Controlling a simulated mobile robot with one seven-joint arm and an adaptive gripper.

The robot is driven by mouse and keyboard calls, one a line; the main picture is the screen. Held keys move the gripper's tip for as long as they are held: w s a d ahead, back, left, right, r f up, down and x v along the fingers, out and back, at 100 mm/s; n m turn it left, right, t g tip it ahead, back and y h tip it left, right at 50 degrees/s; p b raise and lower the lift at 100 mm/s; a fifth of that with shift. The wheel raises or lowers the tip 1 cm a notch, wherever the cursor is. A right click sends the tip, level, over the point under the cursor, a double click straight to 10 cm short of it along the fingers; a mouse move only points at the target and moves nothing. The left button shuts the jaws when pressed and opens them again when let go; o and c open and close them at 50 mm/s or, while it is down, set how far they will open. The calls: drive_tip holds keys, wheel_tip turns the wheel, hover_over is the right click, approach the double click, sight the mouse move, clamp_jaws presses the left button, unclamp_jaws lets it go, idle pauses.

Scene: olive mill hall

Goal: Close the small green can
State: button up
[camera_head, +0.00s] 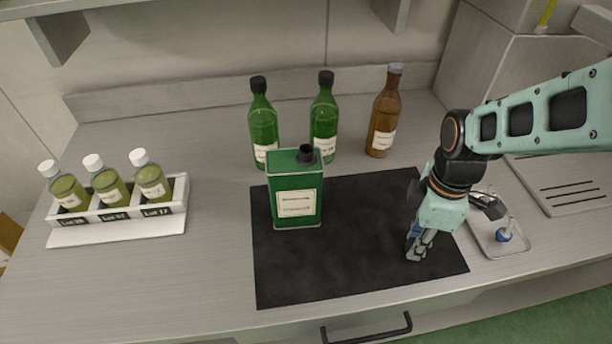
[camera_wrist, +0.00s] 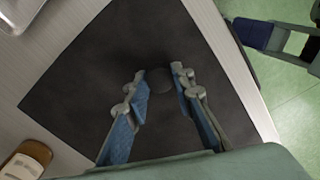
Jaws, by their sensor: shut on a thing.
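The small green can (camera_head: 297,190) stands upright on the left part of the black mat (camera_head: 370,270). Its pale label faces me, and a dark neck (camera_head: 306,153) rises from its top with no separate cap that I can make out. My gripper (camera_head: 417,250) is low over the right part of the mat, well to the right of the can. In the wrist view my gripper (camera_wrist: 160,84) is closed around a small dark round thing (camera_wrist: 161,78), which looks like a cap. It is hard to tell from the mat behind it. The can is not clearly seen in the wrist view.
Two green bottles (camera_head: 264,128) (camera_head: 323,122) and a brown bottle (camera_head: 384,115) stand behind the mat. A white rack (camera_head: 120,225) with three small bottles is at the left. A metal tray (camera_head: 515,245) with a blue-based item lies right. The mat between can and gripper is clear.

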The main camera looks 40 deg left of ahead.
drive_tip(key=shift+r+p, duration=2.55)
drive_tip(key=shift+r, duration=0.4)
wheel_tip(320, 180, up, 6)
drive_tip(key=p, duration=0.5)
